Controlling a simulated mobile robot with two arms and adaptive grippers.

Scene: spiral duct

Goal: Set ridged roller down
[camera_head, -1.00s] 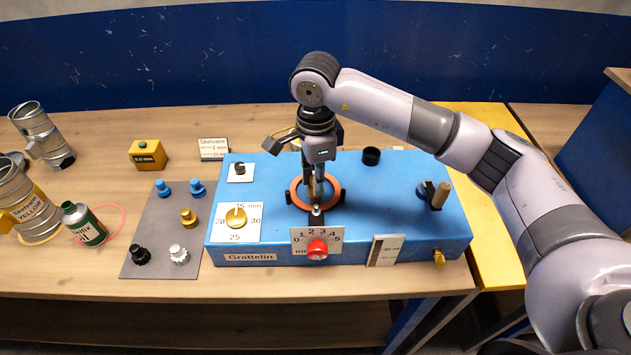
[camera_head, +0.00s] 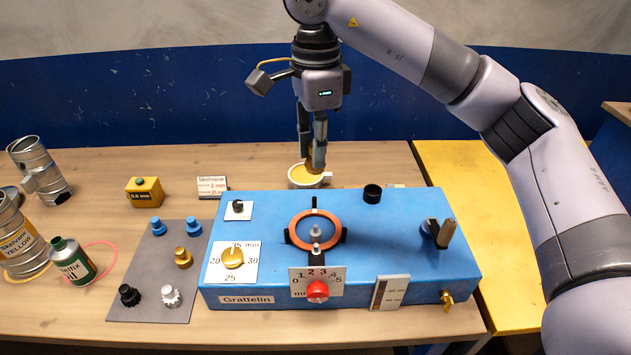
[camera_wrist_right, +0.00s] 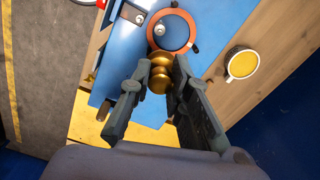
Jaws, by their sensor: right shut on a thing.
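My right gripper (camera_head: 313,160) is shut on a brass roller with rounded ridges, which shows clearly between the fingers in the right wrist view (camera_wrist_right: 159,73). In the head view the fingers hide most of the roller. The gripper points down, raised above the back of the blue machine (camera_head: 385,235), in line with a white cup with yellow contents (camera_head: 301,184). The orange ring (camera_head: 291,238) on the machine surrounds a bare small post. On the grey mat (camera_head: 150,270) stand two blue rollers (camera_head: 193,226), a brass one (camera_head: 183,258), a black one (camera_head: 129,295) and a white one (camera_head: 171,296).
A yellow block (camera_head: 145,192) and a small sign (camera_head: 212,187) stand behind the mat. A green can (camera_head: 72,262) and metal duct pieces (camera_head: 40,170) are at left. The mat's centre-left is bare.

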